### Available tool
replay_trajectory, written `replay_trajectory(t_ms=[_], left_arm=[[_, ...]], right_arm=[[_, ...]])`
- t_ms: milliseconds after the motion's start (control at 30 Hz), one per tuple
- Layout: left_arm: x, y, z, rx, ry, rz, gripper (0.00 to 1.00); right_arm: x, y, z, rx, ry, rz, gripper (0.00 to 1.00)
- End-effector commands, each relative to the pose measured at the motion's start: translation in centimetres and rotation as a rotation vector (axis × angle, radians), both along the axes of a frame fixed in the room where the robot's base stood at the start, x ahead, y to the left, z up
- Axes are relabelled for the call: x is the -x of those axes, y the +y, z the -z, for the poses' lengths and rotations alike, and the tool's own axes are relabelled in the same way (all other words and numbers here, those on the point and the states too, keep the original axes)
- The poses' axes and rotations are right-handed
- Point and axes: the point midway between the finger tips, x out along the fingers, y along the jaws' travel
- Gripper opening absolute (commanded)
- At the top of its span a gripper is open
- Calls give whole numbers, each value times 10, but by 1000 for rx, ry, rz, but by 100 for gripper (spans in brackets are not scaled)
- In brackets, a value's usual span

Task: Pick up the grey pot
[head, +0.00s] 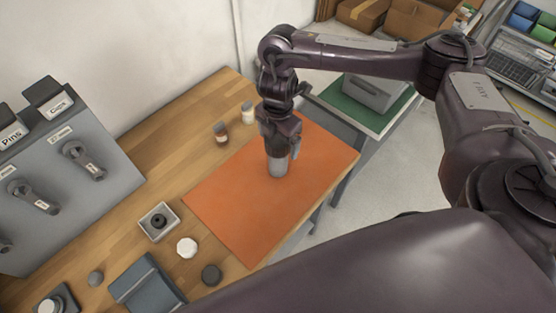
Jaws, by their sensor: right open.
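The grey pot (278,167) stands upright on the orange mat (230,205). My right gripper (280,148) points down at the pot from above, with its fingers at the pot's upper part. The gripper is open, and its fingers hide the top of the pot. I cannot tell whether a finger touches it. My left gripper is not in view.
Two small jars, one brown (221,132) and one pale (248,113), stand behind the mat. A square tray (175,210), a white lid (187,247) and a dark disc (211,275) lie to the left. A grey panel with handles (75,190) stands at far left.

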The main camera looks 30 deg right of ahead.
Motion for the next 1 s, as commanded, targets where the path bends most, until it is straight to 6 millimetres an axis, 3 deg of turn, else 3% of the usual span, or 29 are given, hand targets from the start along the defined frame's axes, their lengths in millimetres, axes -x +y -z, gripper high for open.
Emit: replay_trajectory(t_ms=[367,900,1000], left_arm=[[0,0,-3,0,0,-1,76],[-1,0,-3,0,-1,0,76],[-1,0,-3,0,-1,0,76]], right_arm=[[0,0,10,0,-3,-1,88],[-1,0,10,0,-3,-1,18],[-1,0,9,0,-4,-1,16]])
